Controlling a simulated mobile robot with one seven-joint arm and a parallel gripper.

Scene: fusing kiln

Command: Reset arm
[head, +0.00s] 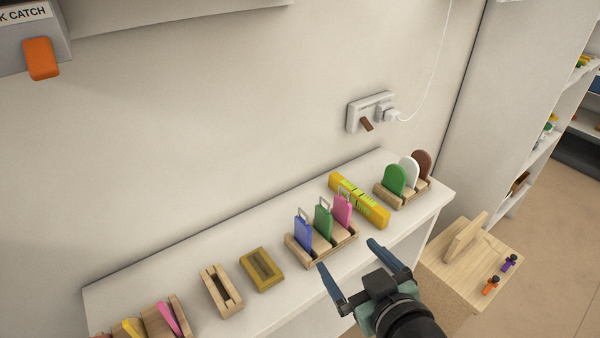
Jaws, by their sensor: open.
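My gripper (348,268) is at the lower right of centre in the head view. Its two blue-grey fingers are spread apart with nothing visible between them. It is in front of the white shelf (190,262), near a wooden rack (322,252) holding a blue, a green and a pink tag. Whether it touches the shelf edge I cannot tell. Part of my arm is cut off by the bottom edge.
On the shelf are a yellow box (358,200), a rack with green, white and brown rounded paddles (395,181), a yellowish tray (262,270) and a slotted wooden block (221,291). A wooden stand with small figures (490,284) is at right. A wall socket (371,110) has a cord.

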